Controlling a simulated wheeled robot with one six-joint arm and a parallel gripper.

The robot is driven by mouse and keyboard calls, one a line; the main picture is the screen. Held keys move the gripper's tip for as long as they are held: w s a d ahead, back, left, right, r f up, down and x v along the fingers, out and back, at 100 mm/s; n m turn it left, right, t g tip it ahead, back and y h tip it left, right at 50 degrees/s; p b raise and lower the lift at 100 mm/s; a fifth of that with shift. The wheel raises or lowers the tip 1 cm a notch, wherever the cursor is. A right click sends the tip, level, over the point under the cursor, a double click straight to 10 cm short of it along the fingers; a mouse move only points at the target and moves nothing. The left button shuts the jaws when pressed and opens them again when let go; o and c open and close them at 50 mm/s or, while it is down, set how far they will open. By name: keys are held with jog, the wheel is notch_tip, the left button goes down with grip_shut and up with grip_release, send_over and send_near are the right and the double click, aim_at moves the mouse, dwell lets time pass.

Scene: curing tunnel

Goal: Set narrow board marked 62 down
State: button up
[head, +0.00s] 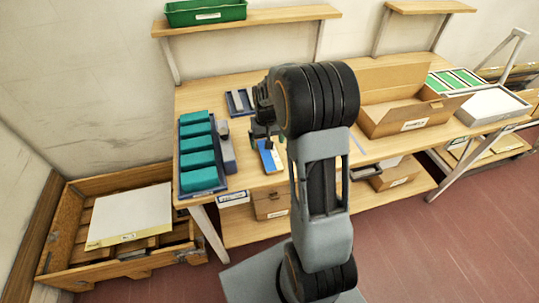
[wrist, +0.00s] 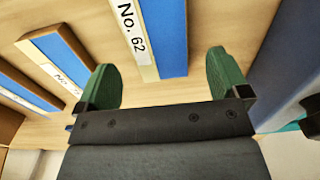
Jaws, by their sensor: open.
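The narrow board marked No. 62 (wrist: 160,40) is blue with a pale labelled edge. In the wrist view it lies between my gripper's two green fingertips (wrist: 165,80), with a gap on each side. My gripper is open and appears to touch neither side of it. In the head view a blue board (head: 268,158) with a pale edge shows on the wooden bench (head: 345,160), just below my gripper (head: 262,130). My arm hides part of the gripper and the bench behind it.
Two other blue labelled boards (wrist: 65,55) lie to the left in the wrist view. A blue crate of teal blocks (head: 179,160) stands left of the gripper. A dark tray (head: 229,104) lies behind. An open cardboard box (head: 397,122) stands right of my arm.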

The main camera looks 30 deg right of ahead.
jog(key=shift+f, duration=1.55)
jog(key=shift+c, duration=0.4)
jog(key=c, duration=1)
jog(key=shift+r, duration=0.1)
jog(key=shift+r, duration=0.1)
